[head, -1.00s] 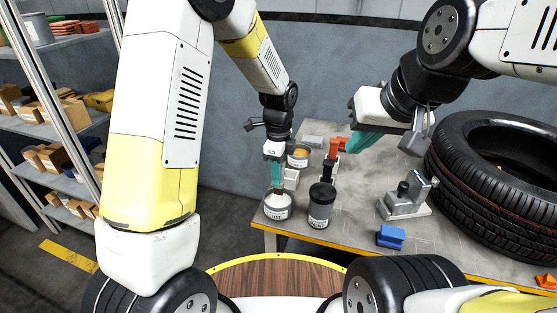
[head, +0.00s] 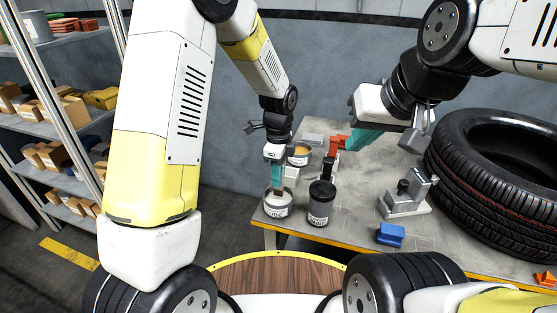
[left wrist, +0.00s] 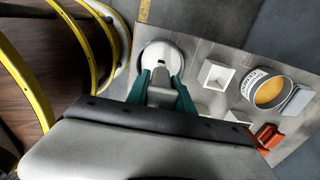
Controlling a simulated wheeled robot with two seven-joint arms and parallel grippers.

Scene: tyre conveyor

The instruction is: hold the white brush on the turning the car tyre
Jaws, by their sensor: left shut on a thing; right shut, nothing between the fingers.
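My left gripper (head: 277,180) points down over an open can of white (head: 277,209) at the table's near left corner. It is shut on a narrow brush (head: 279,192), whose lower end is in or just over the can's mouth. The brush also shows between the teal fingers in the left wrist view (left wrist: 160,95); its bristles cannot be made out. The black car tyre (head: 490,195) lies on its side at the table's right. My right gripper (head: 355,141) is shut and empty above the table, left of the tyre.
A dark lidded jar (head: 319,204) stands close right of the white can. Behind are an orange-filled can (head: 299,155) and red and black tools (head: 330,160). A grey metal fixture (head: 405,197) and blue block (head: 390,235) stand before the tyre. Shelves (head: 50,125) are at left.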

